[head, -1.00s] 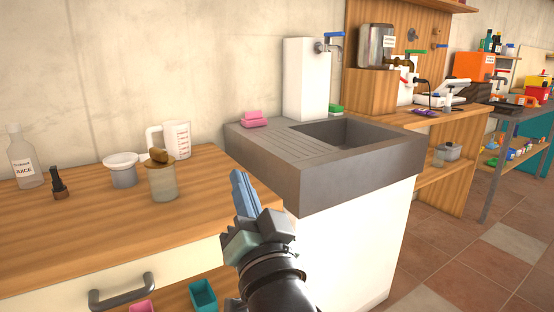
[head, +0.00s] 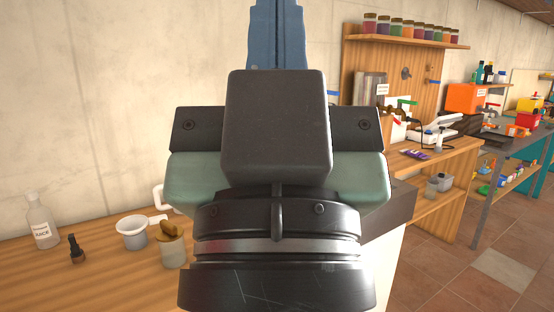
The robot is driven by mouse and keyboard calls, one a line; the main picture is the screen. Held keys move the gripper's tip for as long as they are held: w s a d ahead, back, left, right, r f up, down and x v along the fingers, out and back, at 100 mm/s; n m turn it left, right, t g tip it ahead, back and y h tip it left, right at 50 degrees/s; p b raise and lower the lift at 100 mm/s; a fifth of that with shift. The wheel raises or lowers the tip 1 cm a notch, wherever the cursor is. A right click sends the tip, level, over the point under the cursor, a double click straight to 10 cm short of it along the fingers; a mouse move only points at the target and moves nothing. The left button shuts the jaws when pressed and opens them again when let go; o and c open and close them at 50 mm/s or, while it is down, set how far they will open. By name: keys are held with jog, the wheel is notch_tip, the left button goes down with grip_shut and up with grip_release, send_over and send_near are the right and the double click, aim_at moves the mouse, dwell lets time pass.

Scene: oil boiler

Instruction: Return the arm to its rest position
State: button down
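My gripper (head: 278,32) is raised close in front of the head camera, seen from behind and pointing up. Its blue fingers lie side by side with no gap visible, so it looks shut, with nothing seen between them. The tips run to the top edge of the picture. The dark wrist and green-grey gripper body fill the middle of the view and hide most of the sink behind.
A wooden counter (head: 100,270) at left holds a juice bottle (head: 41,222), a small dark bottle (head: 76,249), a white-grey pot (head: 132,233) and a jar (head: 172,246). Wooden shelving (head: 440,165) stands at right. Tiled floor (head: 450,265) is clear at lower right.

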notch_tip(320, 180, up, 18)
jog(key=p, duration=1.5)
jog(key=shift+f, duration=0.25)
